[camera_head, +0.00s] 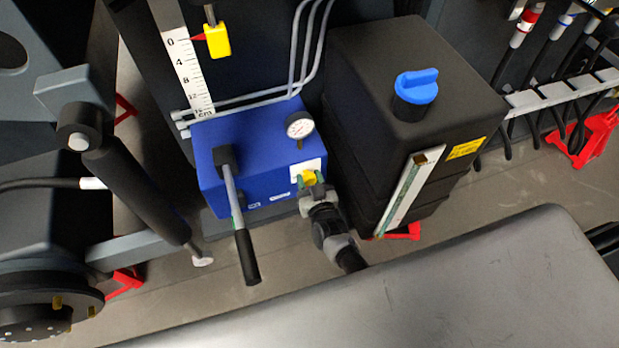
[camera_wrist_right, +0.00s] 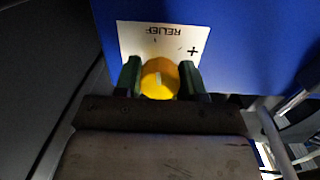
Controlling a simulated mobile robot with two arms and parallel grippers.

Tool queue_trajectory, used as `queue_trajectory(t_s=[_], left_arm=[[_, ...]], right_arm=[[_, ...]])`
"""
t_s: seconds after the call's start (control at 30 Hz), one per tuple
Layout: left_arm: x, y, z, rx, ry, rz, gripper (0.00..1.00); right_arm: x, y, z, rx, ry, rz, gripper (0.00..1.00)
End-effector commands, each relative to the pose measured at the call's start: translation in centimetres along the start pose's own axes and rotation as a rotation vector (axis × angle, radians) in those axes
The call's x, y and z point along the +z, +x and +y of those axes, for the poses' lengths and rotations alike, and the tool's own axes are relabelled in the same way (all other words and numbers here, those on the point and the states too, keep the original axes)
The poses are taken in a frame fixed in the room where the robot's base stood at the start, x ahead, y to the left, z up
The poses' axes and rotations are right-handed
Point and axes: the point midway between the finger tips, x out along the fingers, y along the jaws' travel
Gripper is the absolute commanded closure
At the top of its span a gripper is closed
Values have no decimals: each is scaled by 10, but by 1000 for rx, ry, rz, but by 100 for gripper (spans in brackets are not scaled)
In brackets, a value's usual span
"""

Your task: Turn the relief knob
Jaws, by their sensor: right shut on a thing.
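The yellow relief knob (camera_head: 309,177) sits on a white plate (camera_head: 304,167) on the front of the blue pump box (camera_head: 262,150). In the right wrist view the round knob (camera_wrist_right: 159,78) has a pale mark on its face, and the white label (camera_wrist_right: 165,42) reads "RELIEF" upside down with a plus sign. My right gripper (camera_head: 310,182) is shut on the knob. Its green fingers (camera_wrist_right: 160,80) stand on the knob's left and right sides in the wrist view. My left gripper is not in view.
A pump lever (camera_head: 240,225) with a black grip stands left of my right gripper. A pressure gauge (camera_head: 299,126) is above the knob. A black tank (camera_head: 385,90) with a blue cap (camera_head: 416,86) stands to the right. A grey surface (camera_head: 430,290) fills the lower right.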

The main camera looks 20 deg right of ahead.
Motion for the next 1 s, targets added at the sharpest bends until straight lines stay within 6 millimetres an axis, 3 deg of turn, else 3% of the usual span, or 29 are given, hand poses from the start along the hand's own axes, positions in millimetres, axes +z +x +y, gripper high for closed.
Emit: queue_trajectory(t_s=[0.4, 0.9, 0.93, 1.0], left_arm=[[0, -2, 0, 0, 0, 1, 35], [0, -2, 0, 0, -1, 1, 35], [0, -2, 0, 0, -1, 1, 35], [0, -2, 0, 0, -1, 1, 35]], right_arm=[[1, -1, 0, 6, -165, 2, 84], [1, -1, 0, 6, -181, 2, 84], [1, -1, 0, 6, -181, 2, 57], [1, -1, 0, 6, -181, 3, 46]])
